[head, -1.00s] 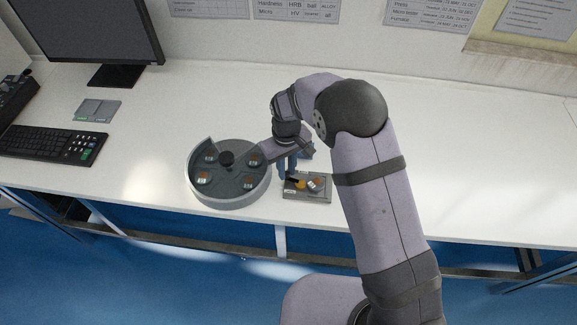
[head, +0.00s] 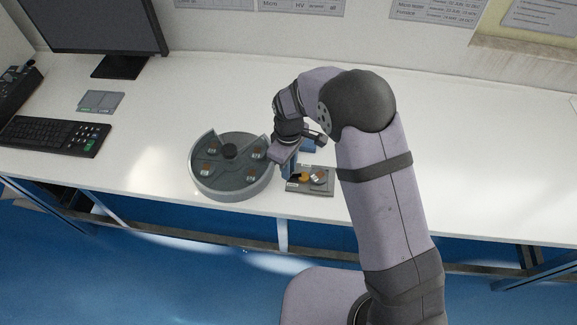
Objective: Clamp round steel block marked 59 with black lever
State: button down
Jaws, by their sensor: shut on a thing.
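The clamping fixture is a small grey plate (head: 325,192) on the white table, just right of the round tray. A round steel block (head: 320,177) with an orange-brown mark sits on its right part. An orange-yellow piece (head: 304,178) lies left of the block. The black lever (head: 297,173) shows as a small dark part at the plate's left side. My gripper (head: 290,174) points down over that left side and is shut at the lever, apart from the block. The fingers partly hide the lever. The number on the block is too small to read.
A round grey tray (head: 222,190) holds several small blocks in compartments, close left of my gripper. A blue object (head: 311,144) stands behind the gripper. A keyboard (head: 52,138) and monitor (head: 100,28) are at the left.

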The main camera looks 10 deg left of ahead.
jog(key=c, duration=1.7)
grip_release()
jog(key=shift+o, duration=0.2)
jog(key=shift+r, duration=0.1)
jog(key=shift+r+b, duration=0.95)
jog(key=shift+r, duration=2.65)
